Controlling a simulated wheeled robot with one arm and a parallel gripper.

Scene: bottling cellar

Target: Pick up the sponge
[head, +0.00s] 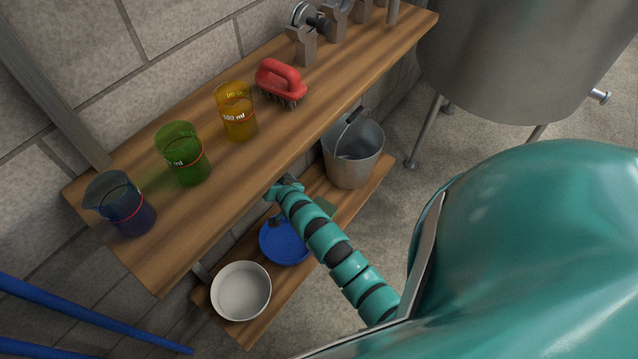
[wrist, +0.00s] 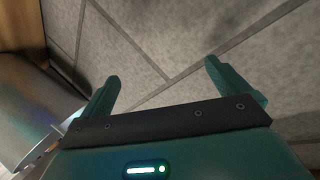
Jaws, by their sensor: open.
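A small flat green piece (head: 325,206), which looks like the sponge, lies on the lower shelf between the blue dish and the metal bucket. My arm hides part of it. My gripper (head: 284,187) is at the front edge of the upper shelf in the head view, up and left of the green piece in the picture. In the wrist view my gripper (wrist: 162,71) is open, with nothing between its fingers and grey stone blocks behind them. No sponge shows in the wrist view.
The lower shelf (head: 380,180) also holds a metal bucket (head: 353,160), a blue dish (head: 286,245) and a white bowl (head: 241,291). The upper shelf (head: 330,80) carries blue (head: 125,208), green (head: 184,158) and yellow (head: 236,112) beakers and a red brush (head: 280,80). A metal tank (head: 520,65) stands right.

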